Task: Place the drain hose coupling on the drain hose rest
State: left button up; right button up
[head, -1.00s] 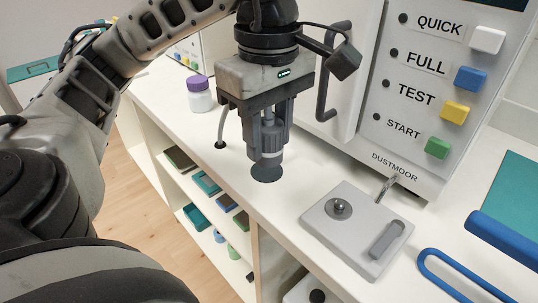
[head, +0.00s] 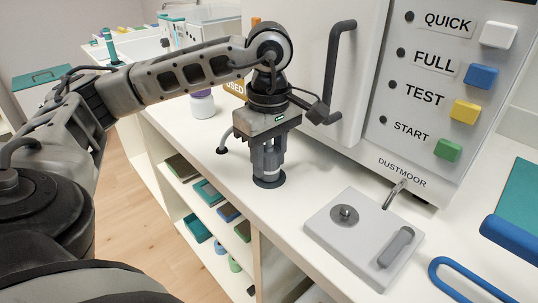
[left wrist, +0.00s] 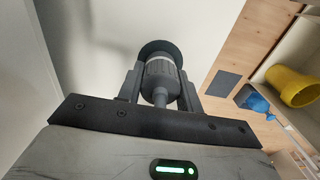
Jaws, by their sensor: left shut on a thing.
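The drain hose coupling (head: 268,164) is a grey ribbed cylinder with a lighter band, held upright in my left gripper (head: 267,158). The coupling also shows in the left wrist view (left wrist: 160,78), between the two fingers. The dark round disc on the white counter, seemingly the drain hose rest (head: 269,183), lies directly below it. The coupling's lower end is at or just above the disc; I cannot tell whether they touch. A grey hose (head: 228,136) rises from a black grommet on the counter toward the gripper. My right gripper is out of view.
The white machine (head: 425,100) with a dark door handle (head: 336,75) stands behind and right. A grey plate (head: 350,250) with a knob lies right of the gripper. A purple-capped jar (head: 202,105) stands behind the hose. Open shelves lie below the counter edge.

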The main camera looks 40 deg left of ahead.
pick_arm(q)
jog(key=shift+f, duration=0.15)
jog(key=o, duration=1.1)
jog(key=shift+o, duration=0.2)
